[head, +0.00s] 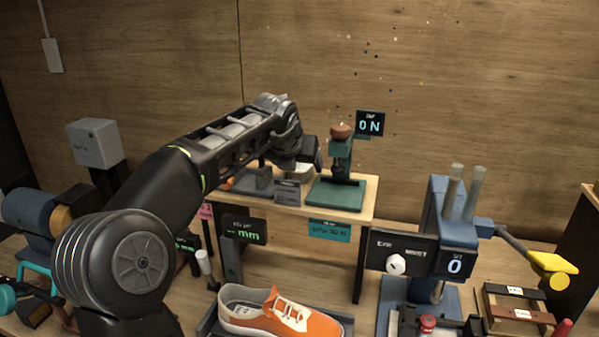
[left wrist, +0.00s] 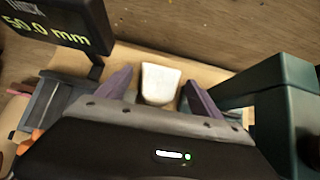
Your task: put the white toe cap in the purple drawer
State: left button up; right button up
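The white toe cap (left wrist: 160,84) sits on the wooden shelf between the two fingers of my left gripper (left wrist: 158,88). A narrow gap shows on each side of it, so the gripper is open around it and not closed on it. In the head view a pale piece that looks like the toe cap (head: 301,170) shows just below my left gripper (head: 309,158), partly hidden by the arm. I cannot make out a purple drawer in either view. My right gripper is not in view.
A green press stand (head: 335,194) stands on the shelf right of the gripper. A dark gauge display reading 50.0 mm (left wrist: 62,22) rises at its left. An orange sneaker (head: 280,312) lies in front, below the shelf (head: 368,199). A blue-grey machine (head: 430,220) stands at right.

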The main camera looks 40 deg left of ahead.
pick_arm(q)
jog(key=c, duration=1.4)
jog(key=shift+c, duration=0.2)
jog(key=shift+r, duration=0.15)
